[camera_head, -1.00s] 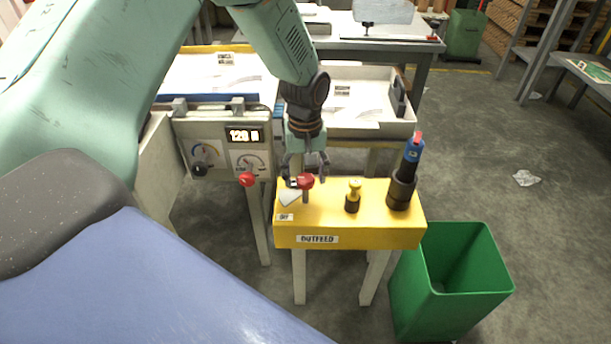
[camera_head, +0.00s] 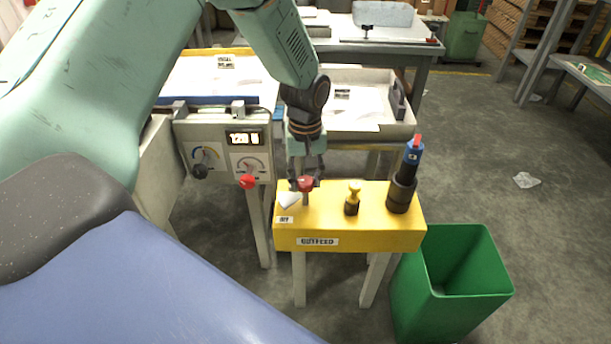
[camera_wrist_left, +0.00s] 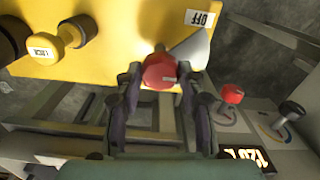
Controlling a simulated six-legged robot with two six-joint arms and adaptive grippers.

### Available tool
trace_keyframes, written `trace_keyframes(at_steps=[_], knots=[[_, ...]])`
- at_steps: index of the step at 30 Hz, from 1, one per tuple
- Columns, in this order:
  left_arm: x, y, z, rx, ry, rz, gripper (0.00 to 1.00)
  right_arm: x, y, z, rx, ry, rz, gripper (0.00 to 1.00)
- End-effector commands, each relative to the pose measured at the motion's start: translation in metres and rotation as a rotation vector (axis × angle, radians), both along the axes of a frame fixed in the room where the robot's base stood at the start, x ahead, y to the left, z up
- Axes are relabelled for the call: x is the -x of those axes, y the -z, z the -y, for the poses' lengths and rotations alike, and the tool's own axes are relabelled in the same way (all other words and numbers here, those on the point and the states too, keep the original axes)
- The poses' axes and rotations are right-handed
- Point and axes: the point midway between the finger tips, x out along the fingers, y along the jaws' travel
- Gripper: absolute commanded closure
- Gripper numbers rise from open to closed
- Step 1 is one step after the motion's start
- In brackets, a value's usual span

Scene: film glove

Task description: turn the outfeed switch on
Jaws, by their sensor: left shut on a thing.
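The outfeed switch is a red knob (camera_head: 305,183) on a short stem on top of the yellow box (camera_head: 370,235) labelled OUTFEED. A white pointer plate (camera_head: 289,201) beside the knob points toward a small label (camera_head: 285,219), which reads OFF in the left wrist view (camera_wrist_left: 200,18). My left gripper (camera_head: 306,181) comes down from above and is shut on the red knob. In the left wrist view, its dark fingers stand on both sides of the red knob (camera_wrist_left: 160,71). My right gripper is not in view.
A yellow knob (camera_head: 353,197) and a tall black and blue handle (camera_head: 407,175) stand right of the switch on the box. A grey panel with a display (camera_head: 244,139), a black knob (camera_head: 200,171) and another red knob (camera_head: 247,181) is at left. A green bin (camera_head: 450,300) stands right.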

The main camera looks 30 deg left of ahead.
Motion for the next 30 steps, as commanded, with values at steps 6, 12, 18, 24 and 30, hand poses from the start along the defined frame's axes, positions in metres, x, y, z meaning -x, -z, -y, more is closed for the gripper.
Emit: trace_keyframes(at_steps=[6,12,18,24,30], knots=[[0.001,-0.002,0.0,0.0,0.068,-0.004,0.93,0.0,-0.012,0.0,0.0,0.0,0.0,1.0],[0.001,-0.003,0.0,0.0,0.212,-0.004,0.93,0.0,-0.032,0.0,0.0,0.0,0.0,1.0],[0.001,-0.003,0.0,0.001,0.397,-0.004,0.93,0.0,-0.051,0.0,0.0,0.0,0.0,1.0],[0.001,-0.002,0.0,0.001,0.588,-0.003,0.93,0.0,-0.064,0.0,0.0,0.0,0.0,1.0],[0.0,-0.002,0.001,0.001,0.778,-0.003,0.93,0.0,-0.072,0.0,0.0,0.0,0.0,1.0]])
